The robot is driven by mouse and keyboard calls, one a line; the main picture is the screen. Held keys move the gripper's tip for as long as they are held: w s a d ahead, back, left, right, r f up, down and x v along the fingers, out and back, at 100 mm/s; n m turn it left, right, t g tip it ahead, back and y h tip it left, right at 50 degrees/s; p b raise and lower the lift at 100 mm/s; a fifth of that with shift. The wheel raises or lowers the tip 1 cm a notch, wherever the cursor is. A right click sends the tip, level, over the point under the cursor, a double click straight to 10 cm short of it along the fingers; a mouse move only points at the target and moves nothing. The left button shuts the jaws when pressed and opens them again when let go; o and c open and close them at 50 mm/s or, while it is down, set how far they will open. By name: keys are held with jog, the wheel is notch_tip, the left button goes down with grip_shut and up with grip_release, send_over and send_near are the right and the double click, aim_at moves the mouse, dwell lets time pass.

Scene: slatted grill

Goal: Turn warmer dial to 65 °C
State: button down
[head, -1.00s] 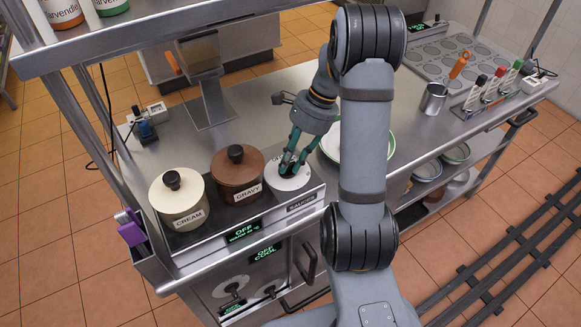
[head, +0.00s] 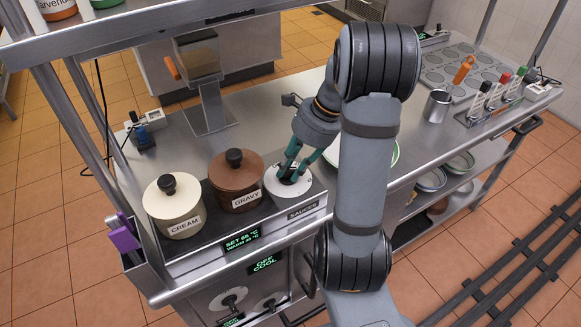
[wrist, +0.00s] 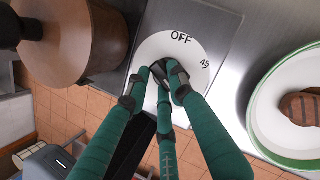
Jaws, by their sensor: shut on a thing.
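The warmer dial is a white disc (head: 291,187) beside the gravy pot on the warmer top. In the wrist view, the dial (wrist: 160,52) carries the marks OFF at the top and 45 at the right; its lower part is hidden. My gripper (head: 292,172) has green fingers and is shut on the dial's dark centre knob, also seen in the wrist view (wrist: 160,76). The green warmer display (head: 241,239) appears to read SET 65 °C, with a smaller second line that is hard to read.
A brown gravy pot (head: 236,185) stands close left of the dial, with a cream pot (head: 173,208) further left. A green-rimmed plate (wrist: 262,142) with a piece of food lies to the right. A second display (head: 265,263) below reads OFF COOL.

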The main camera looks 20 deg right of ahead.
jog(key=c, duration=1.5)
grip_release()
jog(key=v, duration=1.2)
jog(key=x, duration=1.2)
